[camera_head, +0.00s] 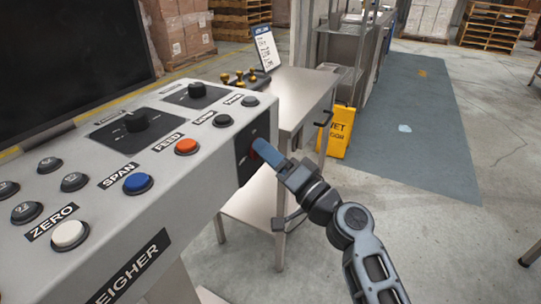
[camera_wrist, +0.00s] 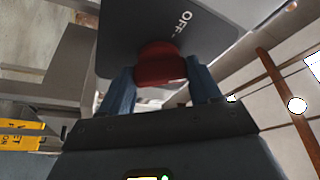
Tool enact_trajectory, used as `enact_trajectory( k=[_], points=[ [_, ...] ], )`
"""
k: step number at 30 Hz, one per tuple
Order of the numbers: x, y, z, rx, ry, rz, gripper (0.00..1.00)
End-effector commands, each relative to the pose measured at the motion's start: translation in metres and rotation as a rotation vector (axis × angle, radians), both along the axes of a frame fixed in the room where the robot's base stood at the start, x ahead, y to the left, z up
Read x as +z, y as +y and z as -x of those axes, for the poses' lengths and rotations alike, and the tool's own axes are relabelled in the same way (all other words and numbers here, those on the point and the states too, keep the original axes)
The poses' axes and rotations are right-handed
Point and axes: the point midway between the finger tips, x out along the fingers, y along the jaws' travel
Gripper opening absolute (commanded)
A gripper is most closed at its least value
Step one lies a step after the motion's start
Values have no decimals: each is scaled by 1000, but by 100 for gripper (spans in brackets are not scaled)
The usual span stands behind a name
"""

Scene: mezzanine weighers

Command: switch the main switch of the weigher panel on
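The weigher panel (camera_head: 195,190) is a light grey sloped console at the left of the head view. Its main switch is a red handle (camera_wrist: 161,64) on a dark plate (camera_head: 246,158) on the panel's right side face. The plate also shows in the wrist view, with "OFF" printed beside the handle. My gripper (camera_head: 262,150) reaches the handle from the right in the head view, where its blue fingers mostly hide it. In the wrist view the two fingers stand one on each side of the red handle and appear to touch it.
The panel top carries buttons, including an orange one (camera_head: 186,146) and a blue one (camera_head: 138,183), and black rotary knobs (camera_head: 136,121). A metal table (camera_head: 300,95) stands just behind the switch. A yellow wet-floor sign (camera_head: 338,131) stands beyond.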

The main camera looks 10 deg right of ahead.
Motion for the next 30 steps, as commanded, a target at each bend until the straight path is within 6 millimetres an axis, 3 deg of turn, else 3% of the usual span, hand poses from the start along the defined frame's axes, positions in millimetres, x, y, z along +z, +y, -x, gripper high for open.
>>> enact_trajectory(
  k=[9,20,30],
  points=[
    [0,0,0,0,0,0,32],
    [4,0,0,-1,55,-39,31],
    [9,0,1,-2,252,-179,31]
  ],
)
